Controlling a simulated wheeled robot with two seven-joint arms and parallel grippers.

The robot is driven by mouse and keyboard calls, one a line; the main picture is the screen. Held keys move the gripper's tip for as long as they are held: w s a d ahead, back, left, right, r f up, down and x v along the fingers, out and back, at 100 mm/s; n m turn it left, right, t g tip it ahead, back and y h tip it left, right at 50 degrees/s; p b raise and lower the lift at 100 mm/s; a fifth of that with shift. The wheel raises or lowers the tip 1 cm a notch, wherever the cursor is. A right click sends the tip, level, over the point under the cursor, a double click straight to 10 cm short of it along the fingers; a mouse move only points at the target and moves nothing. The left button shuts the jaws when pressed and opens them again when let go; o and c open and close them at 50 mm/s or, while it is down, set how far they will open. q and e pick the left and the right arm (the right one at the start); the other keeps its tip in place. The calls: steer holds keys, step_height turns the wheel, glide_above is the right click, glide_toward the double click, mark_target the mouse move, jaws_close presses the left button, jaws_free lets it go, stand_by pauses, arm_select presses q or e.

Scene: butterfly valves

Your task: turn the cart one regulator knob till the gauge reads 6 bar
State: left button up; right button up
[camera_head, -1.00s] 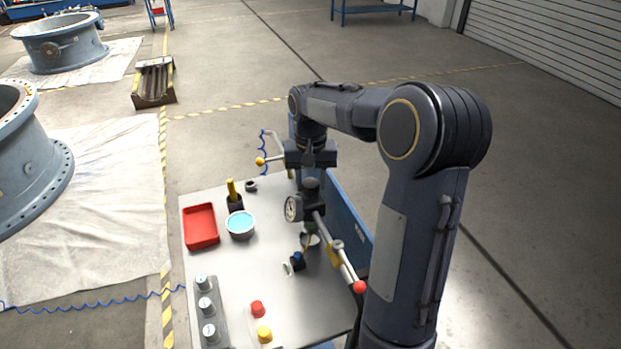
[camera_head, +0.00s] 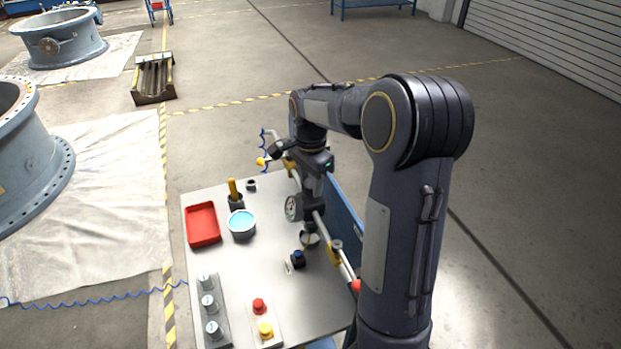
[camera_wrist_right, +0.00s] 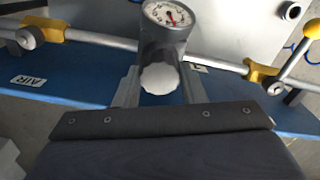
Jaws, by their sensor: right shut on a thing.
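The cart (camera_head: 232,290) has a grey top with a regulator mounted at its right side. The regulator's round white-faced gauge (camera_head: 292,208) faces left in the head view. In the right wrist view the gauge (camera_wrist_right: 168,13) shows a red needle, but its numbers are too small to read surely. My right gripper (camera_head: 313,190) is over the regulator from above, shut on its knob. In the right wrist view the knob's pale round top (camera_wrist_right: 160,78) sits between the two fingers of the gripper (camera_wrist_right: 160,88). The gripper hides most of the knob in the head view. My left gripper is not in view.
A pipe with yellow-handled valves (camera_head: 334,252) runs along the cart's right side. A red tray (camera_head: 202,225), a bowl of blue liquid (camera_head: 241,223), a red button (camera_head: 258,305) and a yellow button (camera_head: 265,329) are on the cart. Large grey valve bodies (camera_head: 30,165) stand left.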

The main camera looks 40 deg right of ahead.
mark_target(311, 183)
steer(key=m, duration=0.4)
steer(key=shift+r+m+p, duration=0.1)
steer(key=shift+m+p, duration=0.2)
steer(key=shift+p, duration=0.1)
steer(key=m, duration=0.6)
stand_by(0.4)
steer(key=o, duration=1)
step_height(311, 183, up, 8)
steer(key=shift+f+b, duration=0.15)
steer(key=shift+b, duration=0.3)
